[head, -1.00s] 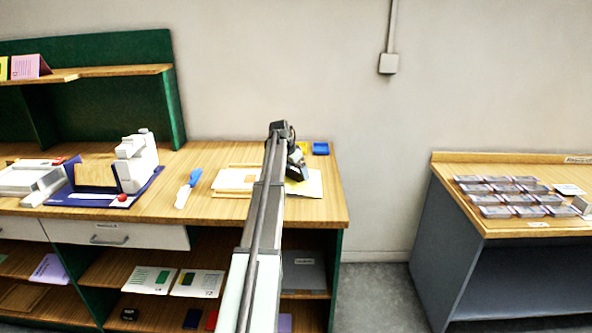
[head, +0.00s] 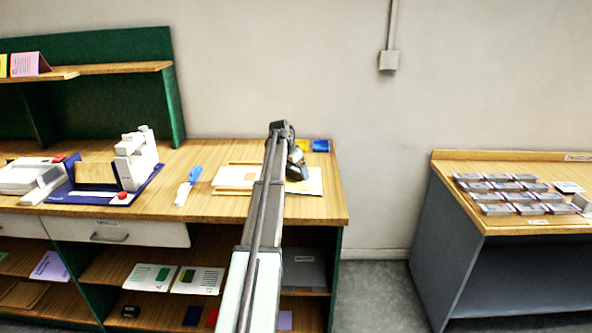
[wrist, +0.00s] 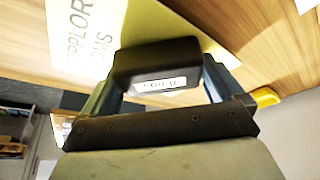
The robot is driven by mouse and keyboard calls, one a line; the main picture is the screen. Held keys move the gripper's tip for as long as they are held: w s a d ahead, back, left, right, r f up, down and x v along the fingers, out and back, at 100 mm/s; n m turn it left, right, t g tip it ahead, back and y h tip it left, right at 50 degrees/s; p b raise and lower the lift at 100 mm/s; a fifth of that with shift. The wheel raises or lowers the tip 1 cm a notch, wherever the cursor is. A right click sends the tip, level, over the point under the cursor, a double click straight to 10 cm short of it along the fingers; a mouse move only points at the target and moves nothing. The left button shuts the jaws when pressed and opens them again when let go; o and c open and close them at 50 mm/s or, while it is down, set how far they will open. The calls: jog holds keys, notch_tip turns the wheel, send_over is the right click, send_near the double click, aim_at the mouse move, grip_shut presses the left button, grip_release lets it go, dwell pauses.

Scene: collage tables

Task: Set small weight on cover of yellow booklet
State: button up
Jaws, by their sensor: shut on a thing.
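My gripper (wrist: 160,95) is shut on a small dark block, the weight (wrist: 155,62), which has a white printed label on its side. The yellow booklet (wrist: 180,30) lies flat behind the weight in the wrist view, with a white lettered panel (wrist: 85,30) on its cover. In the head view the booklet's pale yellow right part (head: 313,183) shows beside my gripper (head: 297,170), and my arm covers part of it. The weight is over or against the cover; I cannot tell whether it touches.
A yellow item (head: 302,145) and a blue one (head: 320,146) lie at the table's back right. A blue-handled tool (head: 188,187) and a white machine (head: 137,160) on a blue base stand to the left. A second table (head: 510,225) at right holds several small cases.

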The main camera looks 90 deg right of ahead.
jog(key=shift+f, duration=0.65)
dwell(0.5)
jog(key=o, duration=1.1)
jog(key=shift+r, duration=3.5)
